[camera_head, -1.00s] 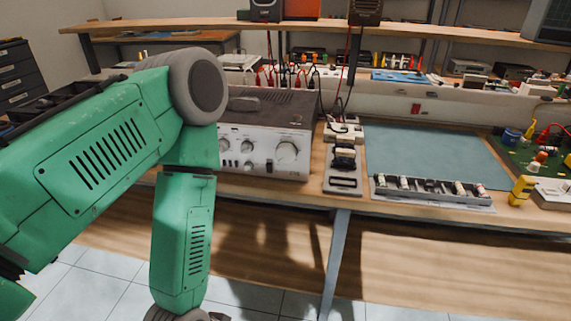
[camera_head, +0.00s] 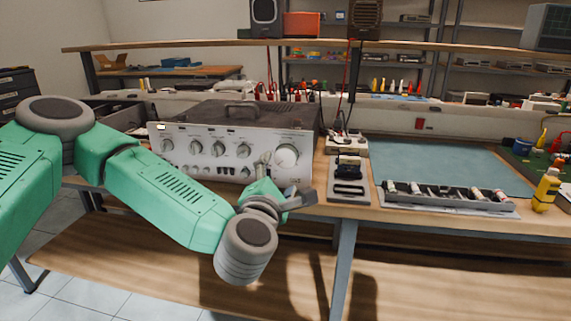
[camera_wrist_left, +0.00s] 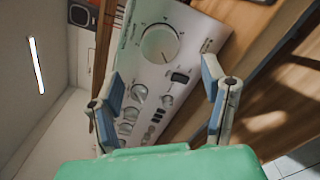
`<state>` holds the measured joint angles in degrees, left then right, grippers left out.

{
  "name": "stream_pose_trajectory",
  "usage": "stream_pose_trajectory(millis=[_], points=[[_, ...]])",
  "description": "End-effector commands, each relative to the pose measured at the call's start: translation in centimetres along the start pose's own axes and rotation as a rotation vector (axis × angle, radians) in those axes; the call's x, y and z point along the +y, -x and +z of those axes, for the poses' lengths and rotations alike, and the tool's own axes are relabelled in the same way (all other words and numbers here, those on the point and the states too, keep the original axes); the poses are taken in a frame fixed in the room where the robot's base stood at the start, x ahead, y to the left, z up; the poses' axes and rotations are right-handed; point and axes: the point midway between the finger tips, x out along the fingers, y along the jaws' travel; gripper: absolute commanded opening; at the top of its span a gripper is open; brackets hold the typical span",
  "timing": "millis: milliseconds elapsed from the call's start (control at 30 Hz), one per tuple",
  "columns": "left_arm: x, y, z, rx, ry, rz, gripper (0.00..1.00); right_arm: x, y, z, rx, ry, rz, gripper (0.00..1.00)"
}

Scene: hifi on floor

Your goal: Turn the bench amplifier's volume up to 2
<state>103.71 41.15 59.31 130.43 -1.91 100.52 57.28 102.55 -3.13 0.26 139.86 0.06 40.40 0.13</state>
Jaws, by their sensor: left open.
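The bench amplifier (camera_head: 202,133) is a silver-faced unit with a dark top and a handle, standing on the bench at centre left. Its large round volume knob (camera_head: 286,155) is at the right end of the front panel; it also shows in the left wrist view (camera_wrist_left: 160,43), with scale marks around it. My left gripper (camera_head: 285,185) is in front of the panel, just below and left of the knob. In the left wrist view my left gripper (camera_wrist_left: 163,92) is open and empty, its fingers apart, with the panel beyond them. My right gripper is out of view.
Smaller knobs (camera_head: 218,149) line the panel left of the volume knob. A black-and-grey device (camera_head: 349,180) stands right of the amplifier. A parts tray (camera_head: 440,196) lies along the front of the blue-green mat (camera_head: 440,165).

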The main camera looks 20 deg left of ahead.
Motion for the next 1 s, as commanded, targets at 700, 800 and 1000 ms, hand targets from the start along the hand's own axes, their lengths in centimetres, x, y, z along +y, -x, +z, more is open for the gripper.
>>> stream_pose_trajectory(millis=[700, 800, 1000], points=[[-0.1, -7.8, 0.0, -0.001, -0.003, -0.002, 0.66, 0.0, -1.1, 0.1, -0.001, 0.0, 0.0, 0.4], [-0.1, -7.8, 0.0, -0.001, -0.003, -0.002, 0.66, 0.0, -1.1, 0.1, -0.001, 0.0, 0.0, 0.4], [-0.1, -7.8, 0.0, -0.001, -0.003, -0.002, 0.16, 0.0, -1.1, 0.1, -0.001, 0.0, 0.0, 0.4]])
